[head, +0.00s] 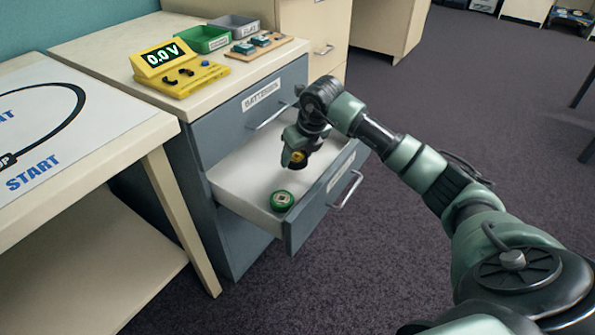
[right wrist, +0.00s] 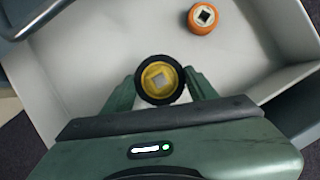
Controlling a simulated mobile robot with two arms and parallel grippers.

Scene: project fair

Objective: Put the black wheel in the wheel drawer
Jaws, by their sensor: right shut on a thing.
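My right gripper (head: 297,158) is over the open drawer (head: 240,165) and shut on the black wheel. The open drawer's front label is too oblique to read. A green wheel (head: 282,200) lies in the drawer near its front left corner. An orange wheel (right wrist: 203,18) lies in the drawer in the right wrist view. My left gripper is not in view.
The shut drawer above is labelled BATTERIES (head: 262,96). The cabinet top holds a yellow meter (head: 175,70) reading 0.0 V, a green bin (head: 203,40), a grey bin (head: 235,28) and a wooden board (head: 258,46). A white table (head: 120,140) stands at left.

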